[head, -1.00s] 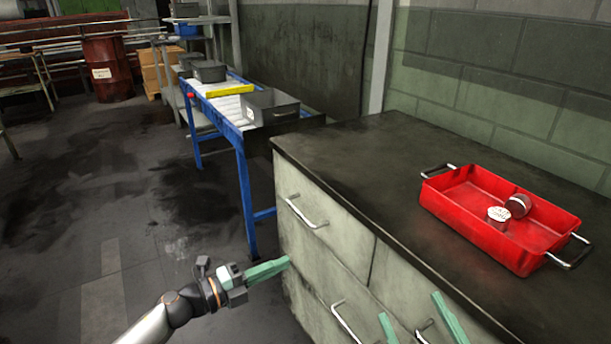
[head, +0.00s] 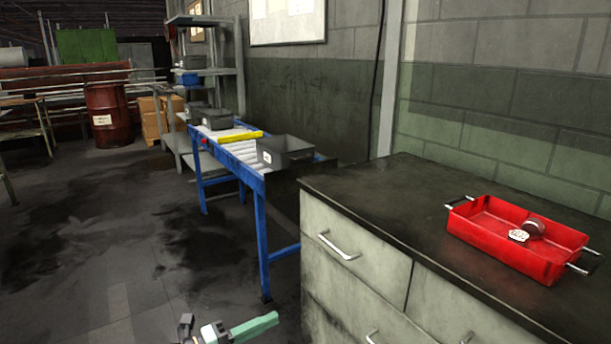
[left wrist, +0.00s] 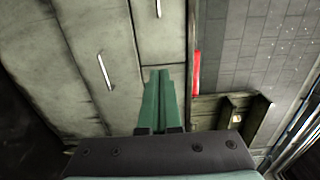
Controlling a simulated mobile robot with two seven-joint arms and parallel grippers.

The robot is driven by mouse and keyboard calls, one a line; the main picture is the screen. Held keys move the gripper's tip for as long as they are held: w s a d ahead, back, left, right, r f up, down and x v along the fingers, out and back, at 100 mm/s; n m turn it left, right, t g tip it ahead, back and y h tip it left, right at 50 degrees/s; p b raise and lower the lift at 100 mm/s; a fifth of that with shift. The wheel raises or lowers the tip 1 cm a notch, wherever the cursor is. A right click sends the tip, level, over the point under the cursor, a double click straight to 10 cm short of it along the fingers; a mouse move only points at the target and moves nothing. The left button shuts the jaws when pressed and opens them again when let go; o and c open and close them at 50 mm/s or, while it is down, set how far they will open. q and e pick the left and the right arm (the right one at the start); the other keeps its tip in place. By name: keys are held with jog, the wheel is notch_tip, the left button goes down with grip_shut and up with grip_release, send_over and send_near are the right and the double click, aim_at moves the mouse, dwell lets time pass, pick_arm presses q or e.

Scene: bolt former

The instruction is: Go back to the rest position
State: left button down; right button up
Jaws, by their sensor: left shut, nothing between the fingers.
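My left gripper (head: 262,324) shows at the bottom of the head view, in front of the drawer cabinet and below its top. Its green fingers are together with nothing between them. In the left wrist view the shut fingers (left wrist: 160,98) point toward the cabinet's drawer fronts (left wrist: 95,60). My right gripper is not in the head view now.
A drawer cabinet (head: 345,290) with a dark top (head: 400,205) stands at the right. On it sits a red tray (head: 490,243) holding round metal parts (head: 533,228). A blue-framed table (head: 262,215) with grey bins stands behind. The floor at the left (head: 110,230) is clear.

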pick_arm(q)
jog(key=s+a+n+y+p, duration=0.4)
jog(key=s+n+y+p, duration=0.2)
jog(key=s+n+p, duration=0.6)
jog(key=s+a+n+y+p, duration=0.5)
jog(key=s+n+p, duration=0.6)
jog(key=s+n, duration=0.4)
jog(key=shift+s+r+g+y+p, duration=0.2)
jog(key=shift+s+g+y+p, duration=0.3)
jog(key=shift+y, duration=0.4)
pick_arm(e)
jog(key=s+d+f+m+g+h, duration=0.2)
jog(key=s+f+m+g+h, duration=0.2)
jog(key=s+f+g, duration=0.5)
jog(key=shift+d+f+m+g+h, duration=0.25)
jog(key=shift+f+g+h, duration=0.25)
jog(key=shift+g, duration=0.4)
